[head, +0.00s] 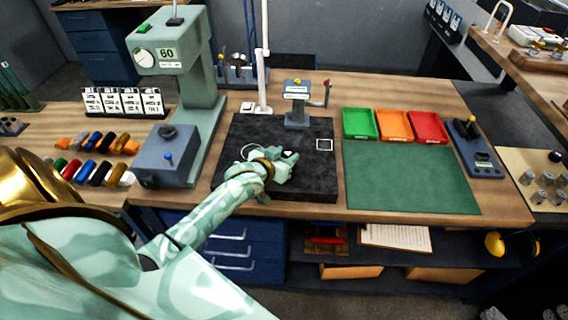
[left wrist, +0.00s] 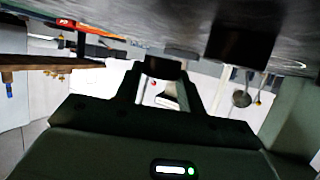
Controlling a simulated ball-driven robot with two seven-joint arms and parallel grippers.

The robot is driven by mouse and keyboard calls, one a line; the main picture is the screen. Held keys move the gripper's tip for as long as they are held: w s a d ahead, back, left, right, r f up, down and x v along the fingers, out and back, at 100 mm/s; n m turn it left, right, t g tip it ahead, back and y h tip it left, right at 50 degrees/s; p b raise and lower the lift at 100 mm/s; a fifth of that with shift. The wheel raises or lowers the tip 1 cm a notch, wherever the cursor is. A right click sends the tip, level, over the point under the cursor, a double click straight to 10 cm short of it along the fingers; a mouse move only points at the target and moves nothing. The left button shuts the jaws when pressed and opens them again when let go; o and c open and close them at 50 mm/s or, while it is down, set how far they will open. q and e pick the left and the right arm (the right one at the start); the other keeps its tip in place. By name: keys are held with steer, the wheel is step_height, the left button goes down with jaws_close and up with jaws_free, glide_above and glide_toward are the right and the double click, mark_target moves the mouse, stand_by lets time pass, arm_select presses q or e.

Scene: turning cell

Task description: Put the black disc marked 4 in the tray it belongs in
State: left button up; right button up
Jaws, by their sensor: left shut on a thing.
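My left gripper (head: 285,160) is low over the black plate (head: 300,187), right of its white circle mark. In the left wrist view its two fingers (left wrist: 161,80) are closed on a small dark object (left wrist: 163,68), seen edge-on; it seems to be the black disc, but no 4 is readable. In the head view the disc cannot be made out against the dark plate. Three trays stand right of the plate: green (head: 359,124), orange (head: 395,125) and red (head: 429,127). All look empty. My right gripper is not in view.
A gauge stand (head: 297,100) stands at the plate's back edge. A green hardness tester reading 60 (head: 185,80) is to the left. A green mat (head: 410,178) lies clear before the trays, with a blue device (head: 473,148) to their right.

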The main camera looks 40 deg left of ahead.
arm_select(q)
steer(key=shift+s+f, duration=0.1)
steer(key=shift+f, duration=1.1)
steer(key=shift+f, duration=0.15)
steer(key=o, duration=1.2)
